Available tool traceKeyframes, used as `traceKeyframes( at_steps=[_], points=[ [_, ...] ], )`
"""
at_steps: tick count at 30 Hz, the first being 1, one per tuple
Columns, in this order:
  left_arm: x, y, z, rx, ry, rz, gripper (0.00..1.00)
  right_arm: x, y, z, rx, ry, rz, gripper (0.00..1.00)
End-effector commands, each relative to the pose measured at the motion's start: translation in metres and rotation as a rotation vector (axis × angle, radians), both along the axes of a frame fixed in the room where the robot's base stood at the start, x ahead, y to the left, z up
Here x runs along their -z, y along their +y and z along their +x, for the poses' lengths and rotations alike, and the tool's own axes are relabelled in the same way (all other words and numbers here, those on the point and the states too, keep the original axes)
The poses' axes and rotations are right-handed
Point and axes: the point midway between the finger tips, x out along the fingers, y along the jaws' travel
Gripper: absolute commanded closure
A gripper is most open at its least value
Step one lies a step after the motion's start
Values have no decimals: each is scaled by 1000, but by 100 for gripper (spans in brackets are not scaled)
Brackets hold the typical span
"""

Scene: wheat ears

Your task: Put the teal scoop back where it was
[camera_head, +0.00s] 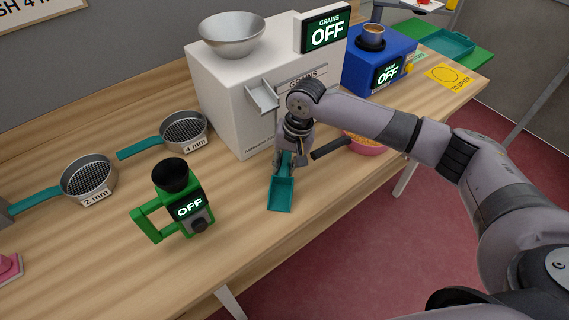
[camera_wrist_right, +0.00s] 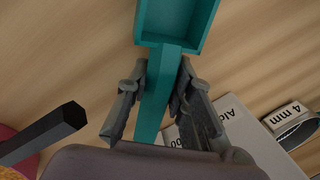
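The teal scoop (camera_head: 281,194) is over the wooden table in front of the white machine, its tray toward the table's front edge. It also shows in the right wrist view (camera_wrist_right: 176,20), tray at the top and handle running down. My right gripper (camera_head: 286,160) points down at the handle. In the wrist view its two fingers (camera_wrist_right: 163,85) lie close against both sides of the handle, shut on it. The tray looks empty. I cannot tell whether the scoop touches the table. My left gripper is out of view.
A green device (camera_head: 178,205) stands left of the scoop. Two sieves (camera_head: 88,180) lie further left. The white machine (camera_head: 235,95) is behind. A pink bowl of grains (camera_head: 366,146) and a black handle (camera_head: 330,148) are close right. Bare table lies between scoop and green device.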

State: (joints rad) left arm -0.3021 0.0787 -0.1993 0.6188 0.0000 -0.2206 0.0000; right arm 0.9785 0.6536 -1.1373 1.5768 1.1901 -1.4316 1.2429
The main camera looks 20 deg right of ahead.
Motion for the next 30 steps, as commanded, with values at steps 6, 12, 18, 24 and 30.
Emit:
traceKeyframes(
  at_steps=[6, 12, 18, 24, 30],
  points=[
    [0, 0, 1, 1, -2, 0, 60, 0, 0, 0, 0, 1, 0, 65],
    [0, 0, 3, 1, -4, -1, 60, 0, 0, 0, 0, 1, 0, 59],
    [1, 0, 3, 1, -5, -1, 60, -1, 0, 0, 0, 0, 0, 59],
    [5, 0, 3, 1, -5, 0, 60, -21, -4, -1, 0, -2, 1, 59],
    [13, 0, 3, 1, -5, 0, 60, -64, -12, -3, 1, -5, 1, 59]
  ],
)
